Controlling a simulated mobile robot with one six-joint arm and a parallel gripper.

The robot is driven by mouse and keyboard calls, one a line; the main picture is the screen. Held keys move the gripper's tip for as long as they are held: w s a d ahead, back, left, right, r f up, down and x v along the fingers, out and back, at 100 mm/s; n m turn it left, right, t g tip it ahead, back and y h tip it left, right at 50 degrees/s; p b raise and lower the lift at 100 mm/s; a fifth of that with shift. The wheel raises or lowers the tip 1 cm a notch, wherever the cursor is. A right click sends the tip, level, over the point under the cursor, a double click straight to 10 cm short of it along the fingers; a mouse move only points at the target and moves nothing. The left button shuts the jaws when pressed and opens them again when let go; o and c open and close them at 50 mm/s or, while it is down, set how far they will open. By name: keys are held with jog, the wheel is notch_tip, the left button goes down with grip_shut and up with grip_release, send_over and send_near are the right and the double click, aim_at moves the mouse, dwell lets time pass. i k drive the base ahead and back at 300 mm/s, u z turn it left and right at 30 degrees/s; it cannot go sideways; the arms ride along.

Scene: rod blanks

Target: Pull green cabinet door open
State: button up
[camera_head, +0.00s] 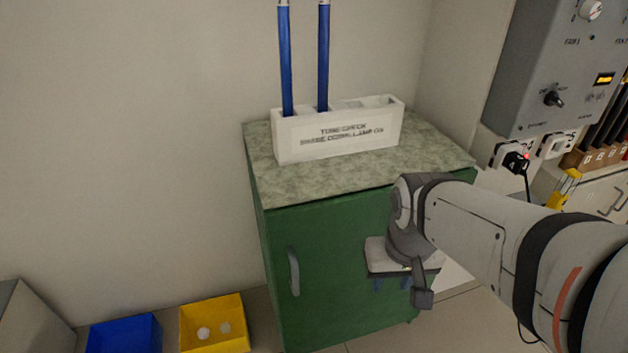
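The green cabinet (335,236) stands against the wall with a stone-patterned top (272,180). Its door (325,310) looks shut. A grey vertical handle (293,271) sits near the door's left edge. My gripper (392,284) is in front of the cabinet's right part, to the right of the handle and apart from it. My wrist covers part of the cabinet's right side. The gripper's fingers are small and partly hidden here, so I cannot tell whether they are open or shut.
A white labelled rack (340,133) on the cabinet top holds two blue rods (323,60). A blue bin (125,335) and a yellow bin (214,322) with two pale round items stand on the floor left of the cabinet. A grey control panel (540,75) is at the right.

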aim_at(326, 298)
jog(key=z, duration=0.95)
jog(key=k, duration=1.7)
jog(key=u, duration=0.7)
jog(key=i, duration=1.05)
jog(key=u, duration=0.15)
